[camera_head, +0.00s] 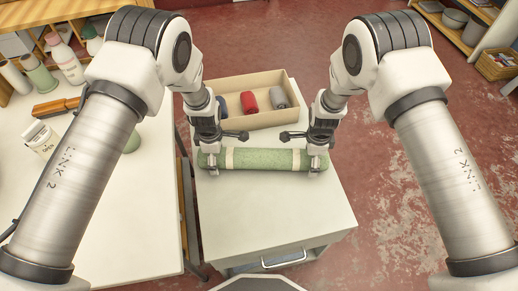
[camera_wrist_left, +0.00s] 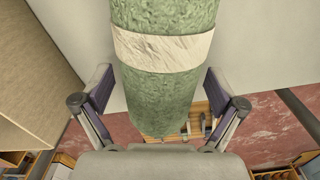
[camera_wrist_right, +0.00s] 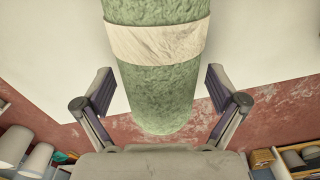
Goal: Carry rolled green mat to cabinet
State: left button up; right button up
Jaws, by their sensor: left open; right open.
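The rolled green mat (camera_head: 265,159) lies crosswise on top of a white cabinet (camera_head: 270,212), with a pale band near each end. My left gripper (camera_head: 208,168) is open at the mat's left end, its fingers on either side of the roll. In the left wrist view the mat (camera_wrist_left: 165,95) passes between the open fingers (camera_wrist_left: 160,100). My right gripper (camera_head: 315,168) is open at the right end in the same way. In the right wrist view the mat (camera_wrist_right: 160,85) lies between the spread fingers (camera_wrist_right: 160,100). Contact with the fingers cannot be told.
A cardboard box (camera_head: 262,83) with several small rolls stands behind the mat on the cabinet. A white table (camera_head: 110,230) with bottles (camera_head: 65,60) and a white carton (camera_head: 38,138) is at the left. Shelves stand at the back right. The cabinet top in front of the mat is clear.

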pick_arm(q)
notch_tip(320, 180, up, 12)
jog(key=shift+f, duration=0.1)
pick_arm(e)
notch_tip(320, 180, up, 12)
dwell(0.3)
dwell(0.4)
